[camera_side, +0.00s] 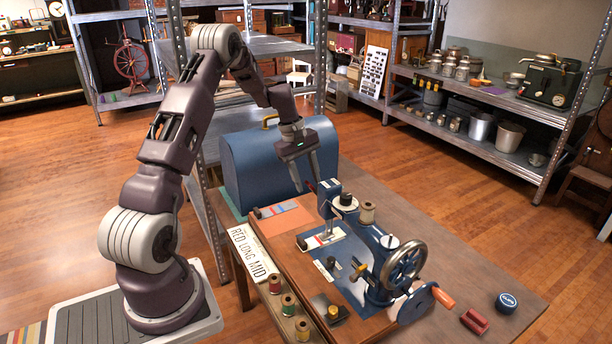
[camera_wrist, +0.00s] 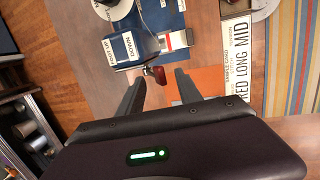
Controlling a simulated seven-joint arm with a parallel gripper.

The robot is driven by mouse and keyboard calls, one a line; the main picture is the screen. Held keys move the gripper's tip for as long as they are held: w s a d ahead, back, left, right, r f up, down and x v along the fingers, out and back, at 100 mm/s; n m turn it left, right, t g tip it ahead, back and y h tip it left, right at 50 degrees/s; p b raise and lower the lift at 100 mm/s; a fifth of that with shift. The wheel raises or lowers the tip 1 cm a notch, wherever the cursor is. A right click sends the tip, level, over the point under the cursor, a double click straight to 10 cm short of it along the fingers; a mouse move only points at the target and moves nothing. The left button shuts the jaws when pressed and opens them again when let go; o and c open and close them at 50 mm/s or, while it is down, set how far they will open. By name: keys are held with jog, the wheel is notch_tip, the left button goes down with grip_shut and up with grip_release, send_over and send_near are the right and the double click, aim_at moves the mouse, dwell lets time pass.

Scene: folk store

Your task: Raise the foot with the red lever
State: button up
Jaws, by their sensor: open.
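The blue sewing machine (camera_side: 375,262) stands on a wooden base, with its head (camera_side: 329,198) toward my arm. The head also shows in the wrist view (camera_wrist: 122,50), with white labels reading "FOOT UP" and "DOWN". A red lever (camera_wrist: 155,74) sticks out from the head on a metal stem. My gripper (camera_side: 307,184) is open beside the head, pointing down. In the wrist view my gripper's fingertips (camera_wrist: 160,80) are on either side of the red lever's end, with gaps showing. I cannot tell the foot's height; it is too small or hidden.
A handwheel (camera_side: 404,264) with an orange-handled crank is at the machine's right end. A blue case (camera_side: 262,165) stands close behind my gripper. Thread spools (camera_side: 288,304) and a "RED LONG MID" card (camera_side: 252,252) line the left edge. A blue tin (camera_side: 507,302) is at right.

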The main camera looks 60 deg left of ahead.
jog(key=w, duration=0.8)
jog(key=shift+f, duration=0.25)
dwell(1.0)
jog(key=shift+s, duration=0.2)
jog(key=shift+s+r, duration=0.15)
jog(key=shift+s, duration=0.05)
